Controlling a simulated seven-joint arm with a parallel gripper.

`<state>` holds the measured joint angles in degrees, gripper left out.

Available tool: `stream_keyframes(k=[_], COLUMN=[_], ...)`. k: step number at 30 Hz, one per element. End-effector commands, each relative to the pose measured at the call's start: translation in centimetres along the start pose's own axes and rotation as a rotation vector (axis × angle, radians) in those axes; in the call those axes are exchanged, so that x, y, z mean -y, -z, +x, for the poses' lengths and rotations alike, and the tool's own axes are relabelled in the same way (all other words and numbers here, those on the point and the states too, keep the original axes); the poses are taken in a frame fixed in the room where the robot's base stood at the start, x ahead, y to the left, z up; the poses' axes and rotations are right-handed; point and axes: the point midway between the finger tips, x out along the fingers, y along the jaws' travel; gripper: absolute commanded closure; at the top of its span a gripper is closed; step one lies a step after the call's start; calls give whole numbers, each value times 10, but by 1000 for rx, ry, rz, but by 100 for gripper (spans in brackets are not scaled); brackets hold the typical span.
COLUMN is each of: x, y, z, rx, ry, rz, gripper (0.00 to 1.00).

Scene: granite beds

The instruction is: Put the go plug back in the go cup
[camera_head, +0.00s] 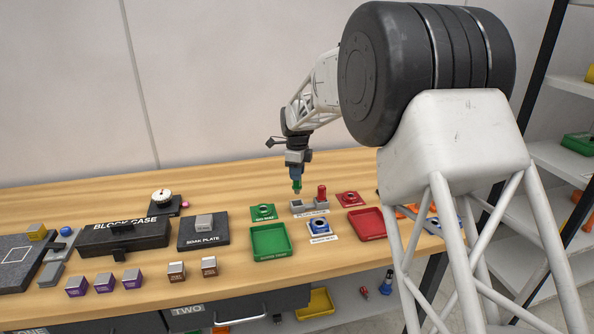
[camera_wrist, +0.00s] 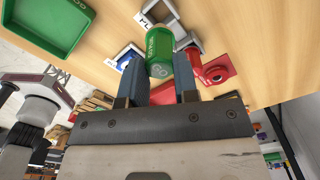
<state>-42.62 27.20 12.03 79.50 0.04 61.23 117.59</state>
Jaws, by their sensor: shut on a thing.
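My gripper (camera_head: 296,174) is shut on the green plug (camera_head: 297,187), which hangs below the fingers above the grey two-part stand (camera_head: 297,207). A green square base with a round ring (camera_head: 263,211) and a label lies left of the stand. I cannot read which of these is labelled the go cup.
Green tray (camera_head: 270,254) and red tray (camera_head: 367,235) lie in front. A dark plate (camera_head: 190,240), block case (camera_head: 122,238) and several small blocks stand to the left.

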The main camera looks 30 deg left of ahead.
Motion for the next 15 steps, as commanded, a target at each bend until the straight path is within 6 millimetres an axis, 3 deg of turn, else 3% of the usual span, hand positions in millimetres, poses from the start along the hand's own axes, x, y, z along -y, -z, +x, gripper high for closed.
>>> stream_keyframes(k=[15], x=[0], y=[0], z=[41], rx=[-1], ry=[-2], rz=[0], gripper=[100])
